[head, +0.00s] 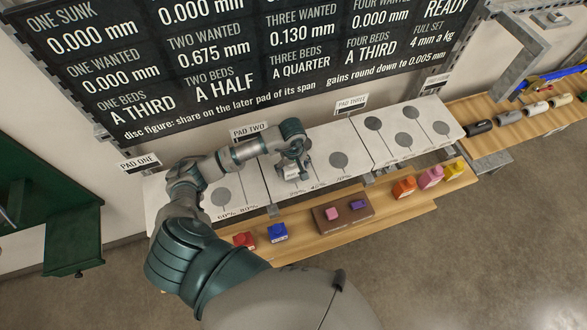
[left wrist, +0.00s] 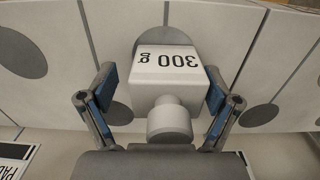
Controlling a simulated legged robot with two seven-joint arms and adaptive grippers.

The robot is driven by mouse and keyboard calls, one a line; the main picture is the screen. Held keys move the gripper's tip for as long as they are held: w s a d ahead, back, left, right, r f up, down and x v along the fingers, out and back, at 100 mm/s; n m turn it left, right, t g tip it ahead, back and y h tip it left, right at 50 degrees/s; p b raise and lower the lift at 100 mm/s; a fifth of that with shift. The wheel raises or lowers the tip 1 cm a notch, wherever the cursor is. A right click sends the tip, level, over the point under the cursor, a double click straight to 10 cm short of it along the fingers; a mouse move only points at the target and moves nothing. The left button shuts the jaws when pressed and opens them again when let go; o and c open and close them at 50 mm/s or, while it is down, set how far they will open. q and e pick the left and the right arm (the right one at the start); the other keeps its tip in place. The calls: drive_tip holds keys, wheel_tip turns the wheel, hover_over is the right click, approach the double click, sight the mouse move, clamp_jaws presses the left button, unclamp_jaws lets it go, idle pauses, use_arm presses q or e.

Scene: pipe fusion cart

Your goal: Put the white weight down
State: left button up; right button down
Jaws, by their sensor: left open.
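The white weight (left wrist: 166,75), marked 300 g and with a round knob, shows in the left wrist view between the two fingers of my left gripper (left wrist: 158,100). The fingers are spread, with visible gaps on both sides of the weight. My right gripper is not in view.
Pad one (head: 160,200) and pad three (head: 385,152) flank pad two. A dark board (head: 250,60) hangs behind.

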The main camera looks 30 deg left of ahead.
use_arm(q)
drive_tip(key=r, duration=0.3)
drive_tip(key=r+b, duration=0.1)
drive_tip(key=r, duration=0.2)
drive_tip(key=a+r+b, duration=0.1)
drive_tip(key=r, duration=0.2)
drive_tip(key=shift+r, duration=0.4)
drive_tip(key=shift+d+r, duration=0.3)
drive_tip(key=shift+r, duration=0.3)
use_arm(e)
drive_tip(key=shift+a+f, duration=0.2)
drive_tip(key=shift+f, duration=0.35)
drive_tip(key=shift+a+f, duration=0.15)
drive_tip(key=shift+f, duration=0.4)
use_arm(q)
drive_tip(key=shift+a, duration=0.2)
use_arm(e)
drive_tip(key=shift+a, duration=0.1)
